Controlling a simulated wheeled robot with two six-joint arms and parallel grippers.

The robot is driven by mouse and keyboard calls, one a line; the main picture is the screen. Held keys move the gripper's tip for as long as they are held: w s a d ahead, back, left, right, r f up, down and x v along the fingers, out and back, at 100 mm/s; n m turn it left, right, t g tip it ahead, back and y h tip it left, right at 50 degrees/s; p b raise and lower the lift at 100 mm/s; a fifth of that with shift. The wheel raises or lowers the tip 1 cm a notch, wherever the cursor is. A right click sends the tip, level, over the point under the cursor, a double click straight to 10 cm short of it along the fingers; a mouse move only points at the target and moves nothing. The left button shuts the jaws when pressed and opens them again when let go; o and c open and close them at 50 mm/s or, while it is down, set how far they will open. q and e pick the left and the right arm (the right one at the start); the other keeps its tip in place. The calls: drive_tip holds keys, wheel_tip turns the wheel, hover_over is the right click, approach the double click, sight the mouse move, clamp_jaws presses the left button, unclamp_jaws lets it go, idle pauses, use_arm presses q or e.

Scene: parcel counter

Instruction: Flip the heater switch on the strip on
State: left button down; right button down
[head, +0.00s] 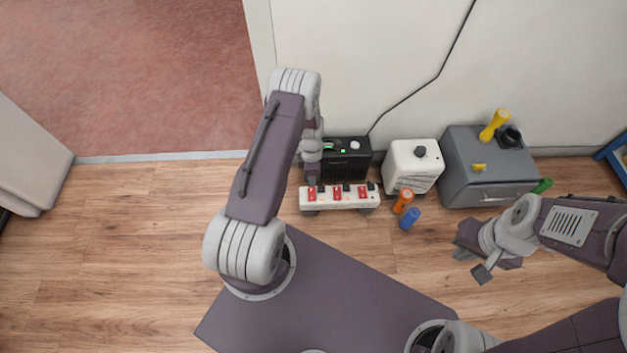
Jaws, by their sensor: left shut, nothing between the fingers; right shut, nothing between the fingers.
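A white power strip (345,205) stands on the floor near the wall, with red switches and dark round parts along its top. The labels are too small to read, so I cannot tell which switch is the heater's or how each is set. My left gripper (313,181) is shut and empty, pointing down at the strip's left end, over or beside its leftmost red switch. I cannot tell whether it touches. It hides part of that end. My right gripper (481,266) is shut and empty over the floor at the right, well away from the strip.
Behind the strip is a black box (350,163) with green lights. To the right are a white vented box (408,172) with a dark knob and a grey cabinet (490,172) bearing a yellow torch (494,125). Orange (405,201) and blue (410,218) cylinders stand close to the strip's right end.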

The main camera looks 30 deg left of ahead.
use_arm(q)
drive_tip(key=r, duration=0.1)
drive_tip(key=r+p, duration=0.1)
drive_tip(key=r, duration=0.2)
drive_tip(key=shift+s+d+r+p, duration=0.15)
drive_tip(key=shift+s+p, duration=0.1)
drive_tip(key=shift+p, duration=0.05)
drive_tip(key=shift+d, duration=0.1)
